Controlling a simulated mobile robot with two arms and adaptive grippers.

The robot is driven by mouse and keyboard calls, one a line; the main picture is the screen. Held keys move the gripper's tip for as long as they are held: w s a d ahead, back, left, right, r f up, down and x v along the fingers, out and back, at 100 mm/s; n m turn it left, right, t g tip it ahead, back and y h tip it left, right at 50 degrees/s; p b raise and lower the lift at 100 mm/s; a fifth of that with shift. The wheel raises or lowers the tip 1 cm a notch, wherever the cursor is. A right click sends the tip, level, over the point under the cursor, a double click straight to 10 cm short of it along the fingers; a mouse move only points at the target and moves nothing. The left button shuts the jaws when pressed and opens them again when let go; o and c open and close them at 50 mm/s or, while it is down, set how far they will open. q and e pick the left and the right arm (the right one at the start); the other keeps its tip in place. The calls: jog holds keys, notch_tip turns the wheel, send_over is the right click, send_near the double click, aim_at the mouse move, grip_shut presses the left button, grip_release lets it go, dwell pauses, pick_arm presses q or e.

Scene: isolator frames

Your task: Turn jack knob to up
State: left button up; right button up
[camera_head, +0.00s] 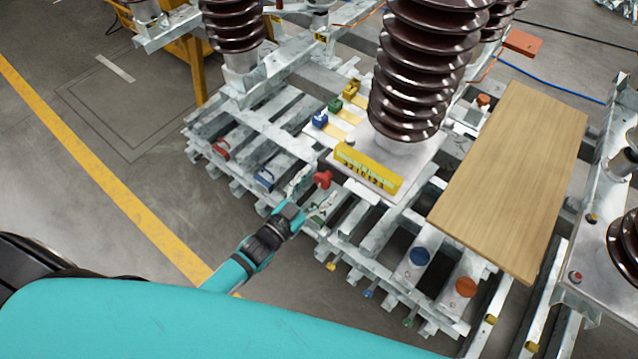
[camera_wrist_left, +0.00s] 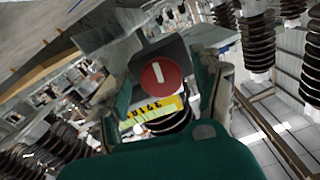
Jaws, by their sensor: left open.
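A red knob (camera_head: 322,179) stands near the left end of the yellow scale on the metal frame. It also shows in the left wrist view as a round red face (camera_wrist_left: 152,82) with a short white mark, which looks nearly upright there. My left gripper (camera_head: 314,194) is open just in front of the knob. In the left wrist view the knob appears between the two fingers, in front of a dark block. I cannot tell whether either finger touches it. My right gripper is not in view.
The yellow scale (camera_head: 367,168) sits beside a tall brown ribbed insulator (camera_head: 415,75). A wooden board (camera_head: 515,180) lies to the right. Blue (camera_head: 419,256) and orange (camera_head: 466,287) round knobs are at the lower right. Open floor lies left of the frame.

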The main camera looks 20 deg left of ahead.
pick_arm(q)
jog(key=v, duration=1.1)
